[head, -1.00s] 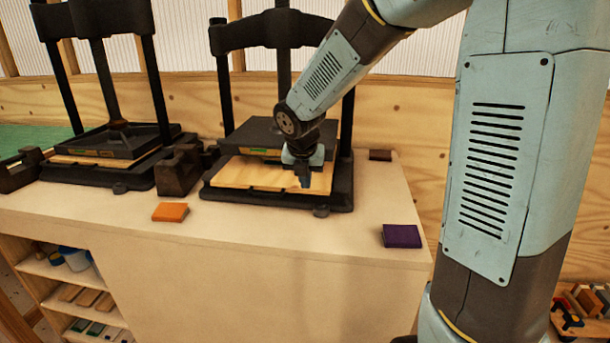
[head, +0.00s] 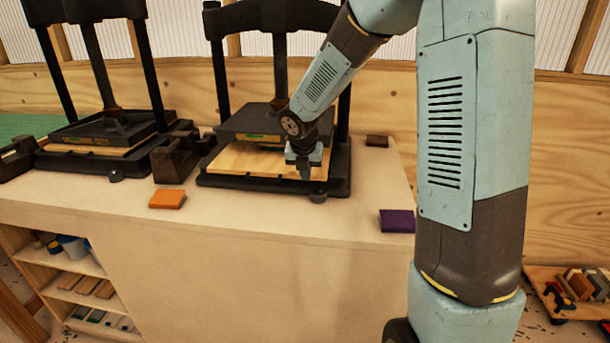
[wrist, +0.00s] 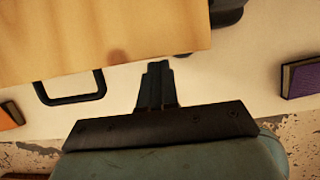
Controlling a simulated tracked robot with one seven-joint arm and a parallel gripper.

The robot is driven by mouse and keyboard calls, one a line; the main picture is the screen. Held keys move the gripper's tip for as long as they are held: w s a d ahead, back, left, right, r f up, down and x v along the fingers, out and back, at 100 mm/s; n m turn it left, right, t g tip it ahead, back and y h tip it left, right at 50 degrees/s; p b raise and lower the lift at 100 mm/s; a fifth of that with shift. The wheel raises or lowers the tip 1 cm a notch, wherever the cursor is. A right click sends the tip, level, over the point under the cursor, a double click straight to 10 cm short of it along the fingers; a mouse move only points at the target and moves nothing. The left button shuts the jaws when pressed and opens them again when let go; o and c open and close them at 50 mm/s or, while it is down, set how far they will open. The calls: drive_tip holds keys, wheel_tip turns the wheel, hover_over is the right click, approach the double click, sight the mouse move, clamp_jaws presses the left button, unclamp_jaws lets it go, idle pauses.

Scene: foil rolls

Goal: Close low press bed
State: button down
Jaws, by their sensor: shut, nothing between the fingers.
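The right-hand press has a wooden bed (head: 240,160) sticking out at the front, below a dark platen (head: 235,125) and above a black base (head: 250,184). My gripper (head: 306,174) is shut and empty, pointing down by the bed's front right part. In the wrist view the bed (wrist: 100,35) fills the upper left. A black loop handle (wrist: 70,102) shows at its edge, left of the gripper (wrist: 157,68). The shut fingertips look close to the bed edge; I cannot tell whether they touch it. The handle is not clear in the head view.
A second press (head: 110,125) stands at the left with its platen over a wooden board. Dark blocks (head: 172,162) sit between the presses. An orange block (head: 167,199) and a purple block (head: 397,220) lie near the worktop's front edge. The worktop between them is clear.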

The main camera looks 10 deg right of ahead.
drive_tip(key=w+d, duration=0.1)
drive_tip(key=w, duration=0.3)
drive_tip(key=w+d, duration=0.1)
drive_tip(key=w, duration=0.1)
drive_tip(key=shift+w+d, duration=0.35)
drive_tip(key=shift+w, duration=0.05)
